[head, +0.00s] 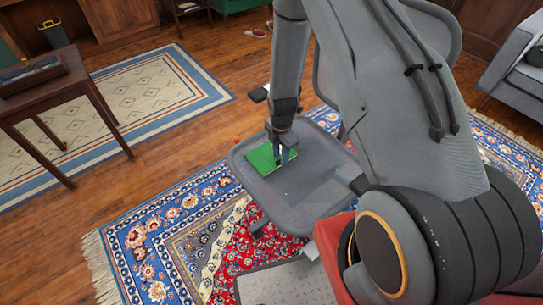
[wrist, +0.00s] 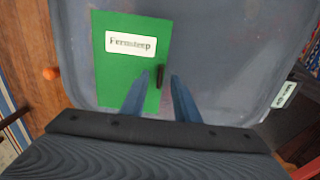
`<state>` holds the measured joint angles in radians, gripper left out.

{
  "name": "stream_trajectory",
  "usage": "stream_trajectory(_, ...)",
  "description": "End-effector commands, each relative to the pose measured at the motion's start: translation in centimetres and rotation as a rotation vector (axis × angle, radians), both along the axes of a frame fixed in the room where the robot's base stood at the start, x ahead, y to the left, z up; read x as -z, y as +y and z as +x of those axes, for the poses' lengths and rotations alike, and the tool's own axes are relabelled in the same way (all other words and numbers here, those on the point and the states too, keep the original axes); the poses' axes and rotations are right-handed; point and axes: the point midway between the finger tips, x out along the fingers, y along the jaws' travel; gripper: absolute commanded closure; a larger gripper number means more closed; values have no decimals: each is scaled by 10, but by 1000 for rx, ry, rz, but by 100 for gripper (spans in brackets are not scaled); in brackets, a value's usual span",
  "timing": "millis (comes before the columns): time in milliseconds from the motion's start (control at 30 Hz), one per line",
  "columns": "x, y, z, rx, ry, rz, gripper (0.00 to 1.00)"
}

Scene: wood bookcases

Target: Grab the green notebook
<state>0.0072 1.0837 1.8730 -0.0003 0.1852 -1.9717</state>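The green notebook (head: 262,160) lies flat on the grey seat (head: 305,188) of a chair. In the wrist view the notebook (wrist: 118,75) has a white label reading "Fermsteep" and a small dark strip near its right edge. My gripper (head: 282,156) points down at the notebook's right side. In the wrist view its two blue fingers (wrist: 160,78) are apart, with the dark strip showing between their tips. The left finger overlaps the notebook in view, and the right finger is just past its right edge. I cannot tell whether the fingertips touch anything.
The chair stands on a patterned rug (head: 150,235). A small orange ball (head: 237,139) is on the wood floor beside the seat. A dark wood table (head: 60,95) stands at left, and a grey sofa (head: 515,75) at right. Open floor lies between table and chair.

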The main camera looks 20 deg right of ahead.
Motion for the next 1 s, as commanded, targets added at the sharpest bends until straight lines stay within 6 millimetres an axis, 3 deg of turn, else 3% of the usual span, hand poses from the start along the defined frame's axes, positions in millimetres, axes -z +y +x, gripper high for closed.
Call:
stream_trajectory(100, 11, 0, 0, 0, 0, 0, 72)
stream_trajectory(367, 13, 0, 1, 0, -1, 0, 72)
stream_trajectory(567, 13, 0, 1, 0, -1, 0, 100)
stream_trajectory(1000, 11, 0, 1, 1, -2, 0, 100)
